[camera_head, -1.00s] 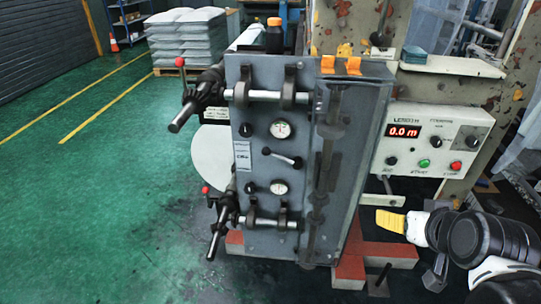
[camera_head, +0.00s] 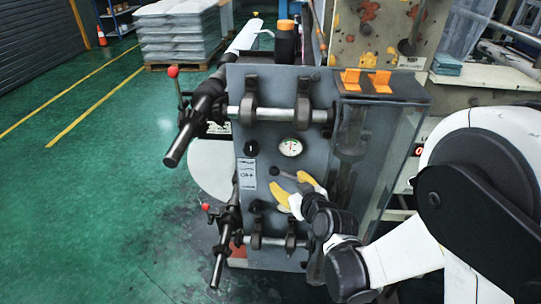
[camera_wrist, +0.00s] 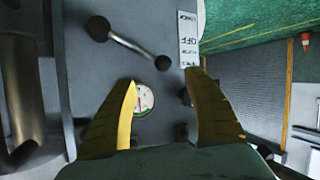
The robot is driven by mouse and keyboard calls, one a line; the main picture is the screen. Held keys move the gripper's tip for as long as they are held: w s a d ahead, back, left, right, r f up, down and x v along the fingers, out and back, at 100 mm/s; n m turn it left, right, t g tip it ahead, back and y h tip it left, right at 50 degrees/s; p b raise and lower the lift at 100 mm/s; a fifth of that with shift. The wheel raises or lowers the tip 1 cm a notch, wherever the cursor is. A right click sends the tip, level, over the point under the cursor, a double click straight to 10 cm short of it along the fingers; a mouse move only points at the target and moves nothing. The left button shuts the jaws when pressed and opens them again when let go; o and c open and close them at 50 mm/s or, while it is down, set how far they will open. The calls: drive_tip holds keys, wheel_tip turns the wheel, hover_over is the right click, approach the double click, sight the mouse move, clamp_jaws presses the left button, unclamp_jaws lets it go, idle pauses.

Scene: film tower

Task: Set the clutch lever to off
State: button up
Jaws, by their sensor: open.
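The clutch lever is a short metal rod with a dark ball on its end. It shows in the wrist view (camera_wrist: 130,46) and, partly covered, in the head view (camera_head: 285,175). It slants from its hub up and left toward a white label (camera_head: 247,173); the label reads OFF in the wrist view (camera_wrist: 188,40). My gripper (camera_head: 287,180) is open, with yellow fingers, in front of the panel by the lever. In the wrist view the ball shows just past my gripper's tips (camera_wrist: 163,80), between them. I cannot tell whether a finger touches it.
The grey panel (camera_head: 290,87) also carries a gauge (camera_head: 290,147) and a black knob (camera_head: 251,148). Dark handles (camera_head: 198,120) with red balls stick out at its left. A clear guard (camera_head: 398,140) stands to the right. Green floor (camera_head: 90,200) lies open at left.

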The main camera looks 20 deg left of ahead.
sight(278, 173)
drive_tip(key=b+x, duration=0.3)
drive_tip(key=x, duration=0.7)
drive_tip(key=shift+w+a+f+b, duration=0.1)
drive_tip(key=shift+w+a+b, duration=0.2)
drive_tip(key=shift+c, duration=0.5)
clamp_jaws()
